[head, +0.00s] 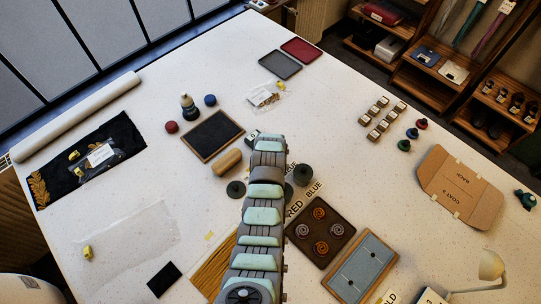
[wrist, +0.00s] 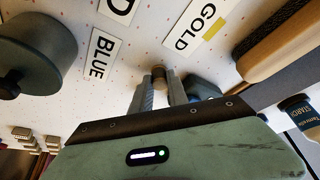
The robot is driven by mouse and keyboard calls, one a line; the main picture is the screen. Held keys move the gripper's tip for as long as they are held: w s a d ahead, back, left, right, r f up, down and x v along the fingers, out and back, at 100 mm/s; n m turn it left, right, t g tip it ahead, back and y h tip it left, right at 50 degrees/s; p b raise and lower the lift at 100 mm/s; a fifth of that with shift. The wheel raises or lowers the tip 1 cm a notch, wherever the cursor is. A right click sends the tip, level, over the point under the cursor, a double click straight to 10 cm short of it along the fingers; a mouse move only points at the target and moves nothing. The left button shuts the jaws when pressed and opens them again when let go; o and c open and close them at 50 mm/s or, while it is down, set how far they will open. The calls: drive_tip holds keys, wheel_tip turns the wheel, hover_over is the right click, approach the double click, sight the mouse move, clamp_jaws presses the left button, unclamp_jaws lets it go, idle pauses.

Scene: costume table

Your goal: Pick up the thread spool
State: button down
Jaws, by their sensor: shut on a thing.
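In the wrist view my gripper (wrist: 160,84) points at the white table top, its two fingers close together. They are shut on a small brown, round-ended thing, which looks like the thread spool (wrist: 159,71). Most of it is hidden between the fingers, so its thread colour cannot be told. I cannot tell whether it touches the table. In the head view my arm covers the middle of the table and hides the gripper and the spool.
A dark pot-like weight (wrist: 38,52), BLUE card (wrist: 102,55) and GOLD card (wrist: 194,25) lie near the gripper. A wooden roller (head: 228,162) and dark tray (head: 213,136) lie left of my arm; a tray of coils (head: 320,258) lies right. The table's right-centre has free room.

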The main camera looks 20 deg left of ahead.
wheel_tip(320, 180, up, 20)
drive_tip(key=b, duration=0.4)
drive_tip(key=shift+b, duration=0.4)
